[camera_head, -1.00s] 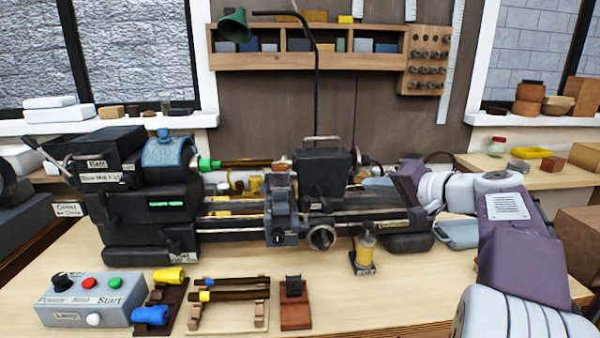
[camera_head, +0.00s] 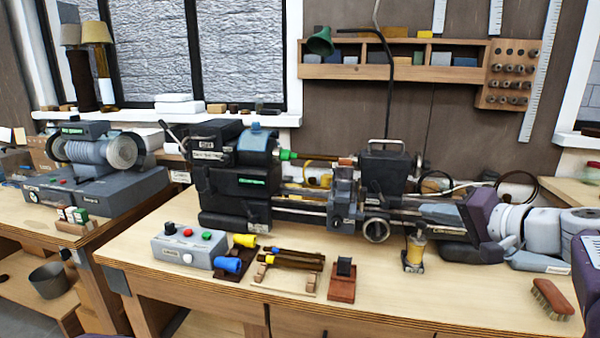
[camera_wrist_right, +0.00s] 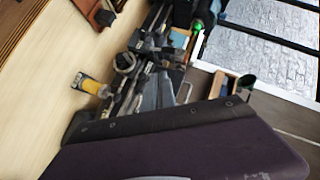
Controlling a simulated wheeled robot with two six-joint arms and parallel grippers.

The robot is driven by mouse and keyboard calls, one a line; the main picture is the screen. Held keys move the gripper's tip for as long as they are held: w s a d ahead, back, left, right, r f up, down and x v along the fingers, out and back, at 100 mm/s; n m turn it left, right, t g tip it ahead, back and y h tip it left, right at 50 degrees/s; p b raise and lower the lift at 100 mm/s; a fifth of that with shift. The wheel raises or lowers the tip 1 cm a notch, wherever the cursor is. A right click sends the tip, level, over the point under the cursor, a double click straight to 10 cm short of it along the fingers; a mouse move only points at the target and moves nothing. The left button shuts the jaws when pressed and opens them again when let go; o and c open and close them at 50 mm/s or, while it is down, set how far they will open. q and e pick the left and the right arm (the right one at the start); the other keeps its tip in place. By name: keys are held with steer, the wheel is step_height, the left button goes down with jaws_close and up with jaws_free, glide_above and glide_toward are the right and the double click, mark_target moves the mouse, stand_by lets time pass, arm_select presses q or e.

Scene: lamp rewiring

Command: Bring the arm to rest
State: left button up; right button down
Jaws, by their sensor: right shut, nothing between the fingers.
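My right gripper (camera_head: 440,213) is purple and dark grey. In the head view its arm comes in from the right, low over the bench, and it lies at the right end of the lathe (camera_head: 240,185). It is shut and empty. In the right wrist view its dark-edged purple body (camera_wrist_right: 190,150) fills the lower part. Its fingertips do not show clearly there. The lathe also shows beyond it in the wrist view (camera_wrist_right: 150,90).
A yellow-bodied small stand (camera_head: 415,252) and a brush (camera_head: 552,298) are on the bench near my right arm. A grey control box (camera_head: 188,248), wooden racks and a red-brown block (camera_head: 342,285) stand in front of the lathe. The front right bench top is mostly clear.

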steer(key=s+a+f+n+g, duration=0.2)
steer(key=s+a+f+g, duration=0.2)
steer(key=a+f, duration=0.5)
steer(key=s+a+f+n+g, duration=0.2)
steer(key=s+a+f+g, duration=0.2)
steer(key=a+f, duration=0.55)
steer(key=s+d+f+n+g+h, duration=0.2)
steer(key=s+d+f+h, duration=0.15)
steer(key=s+f, duration=0.5)
steer(key=s+d+f+n+g+h, duration=0.1)
steer(key=s+d+f+g+h, duration=0.35)
steer(key=f, duration=0.65)
step_height(320, 180, up, 14)
steer(key=d+t+y+p, duration=0.1)
steer(key=t+p, duration=0.1)
steer(key=p, duration=1.1)
steer(key=shift+d+t+y+p, duration=0.2)
steer(key=shift+t+y+p, duration=0.15)
steer(key=shift+y+p, duration=0.05)
